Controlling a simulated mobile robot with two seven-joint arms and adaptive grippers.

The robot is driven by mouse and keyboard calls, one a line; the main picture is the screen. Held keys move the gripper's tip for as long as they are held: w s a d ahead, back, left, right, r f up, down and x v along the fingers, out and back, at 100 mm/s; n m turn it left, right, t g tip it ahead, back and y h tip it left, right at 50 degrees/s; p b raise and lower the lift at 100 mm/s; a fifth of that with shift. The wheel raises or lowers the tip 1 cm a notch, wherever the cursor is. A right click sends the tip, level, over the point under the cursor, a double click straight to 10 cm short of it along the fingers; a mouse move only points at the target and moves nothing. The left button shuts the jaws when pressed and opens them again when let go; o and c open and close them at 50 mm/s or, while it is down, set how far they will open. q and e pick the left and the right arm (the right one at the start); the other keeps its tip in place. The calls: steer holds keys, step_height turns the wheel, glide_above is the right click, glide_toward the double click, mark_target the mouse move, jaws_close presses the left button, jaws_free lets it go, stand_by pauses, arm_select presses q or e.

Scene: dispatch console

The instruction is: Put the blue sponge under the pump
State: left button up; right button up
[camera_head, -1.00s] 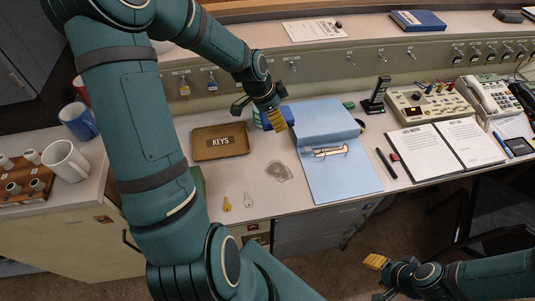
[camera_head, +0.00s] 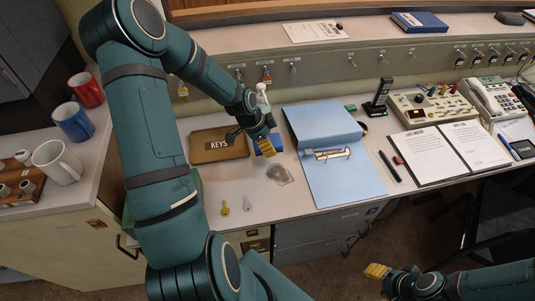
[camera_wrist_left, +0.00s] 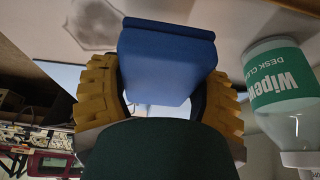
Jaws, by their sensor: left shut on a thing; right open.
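The blue sponge (camera_wrist_left: 167,65) is held between the yellow fingers of my left gripper (camera_wrist_left: 160,95), seen close up in the left wrist view. In the head view my left gripper (camera_head: 265,145) is over the desk between the KEYS tray and the blue folder, and only a bit of the sponge (camera_head: 275,140) shows. The pump bottle (camera_wrist_left: 283,85) has a green Wipewell label and is right of the sponge, apart from it, in the wrist view. Its white pump top (camera_head: 262,92) shows behind my left gripper in the head view; the lower bottle is hidden there. My right gripper (camera_head: 377,271) is open and empty, low at right.
The KEYS tray (camera_head: 207,156) is left of my left gripper. The open blue folder (camera_head: 345,185) lies to its right. Mugs (camera_head: 57,162) stand at far left. The desk's front edge is clear near the keys.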

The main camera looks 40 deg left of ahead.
arm_select(q)
steer(key=shift+f+b, duration=0.5)
steer(key=shift+f, duration=1.95)
steer(key=shift+f, duration=0.15)
steer(key=o, duration=1.1)
steer(key=shift+o, duration=0.2)
steer(key=shift+r, duration=0.4)
steer(key=p+v, duration=0.3)
steer(key=v, duration=0.8)
steer(key=shift+s+r, duration=0.2)
